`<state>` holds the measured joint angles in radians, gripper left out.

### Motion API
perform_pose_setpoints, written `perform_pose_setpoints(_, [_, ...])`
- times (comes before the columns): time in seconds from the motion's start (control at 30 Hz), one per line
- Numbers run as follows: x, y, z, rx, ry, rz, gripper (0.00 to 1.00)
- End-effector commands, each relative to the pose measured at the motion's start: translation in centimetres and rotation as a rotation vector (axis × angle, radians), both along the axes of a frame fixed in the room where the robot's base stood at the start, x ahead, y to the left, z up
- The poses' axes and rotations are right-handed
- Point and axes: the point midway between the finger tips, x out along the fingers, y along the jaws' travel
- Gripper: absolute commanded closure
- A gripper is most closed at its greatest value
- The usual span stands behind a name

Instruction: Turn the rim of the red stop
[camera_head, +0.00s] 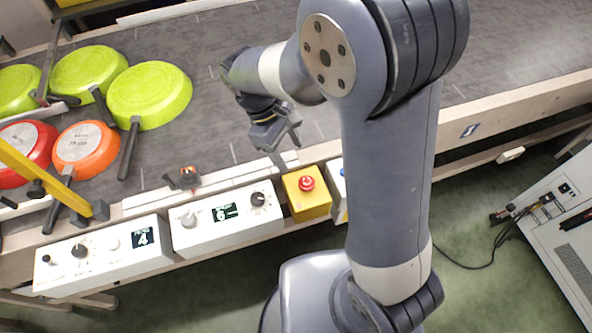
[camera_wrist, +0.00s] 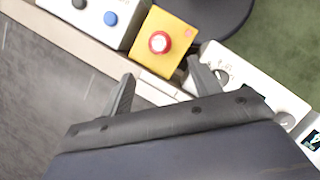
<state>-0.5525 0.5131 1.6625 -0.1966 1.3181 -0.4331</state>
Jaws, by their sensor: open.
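The red stop (camera_head: 307,183) is a round red button with a raised rim on a yellow box (camera_head: 293,208) at the conveyor's front edge. In the wrist view the red stop (camera_wrist: 159,42) shows a paler top and lies beyond my fingertips, roughly between their lines. My gripper (camera_head: 286,150) is above the conveyor edge, a little behind and left of the stop in the head view. In the wrist view my gripper (camera_wrist: 161,70) has its two fingers spread apart with nothing between them. It is not touching the stop.
White control boxes (camera_head: 205,237) with knobs and displays stand left of the yellow box. Another box with a blue button (camera_wrist: 111,18) stands on its other side. The belt's right part (camera_head: 510,50) is clear.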

Motion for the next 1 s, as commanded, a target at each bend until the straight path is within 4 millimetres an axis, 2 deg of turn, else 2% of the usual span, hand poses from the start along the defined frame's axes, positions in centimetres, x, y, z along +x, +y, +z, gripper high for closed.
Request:
perform_pose_setpoints(0.3, [-1.1, -2.1, -5.3, -0.003, 0.004, -0.003, 0.41])
perform_pose_setpoints(0.5, [-1.7, -3.1, -8.1, -0.001, 0.002, -0.004, 0.41])
perform_pose_setpoints(0.7, [-1.9, -3.5, -9.2, 0.001, -0.001, -0.003, 0.41])
perform_pose_setpoints(0.97, [-1.9, -3.5, -9.3, 0.002, -0.001, -0.003, 0.41])
perform_pose_setpoints(1.0, [-1.9, -3.5, -9.3, 0.002, -0.001, -0.003, 0.44])
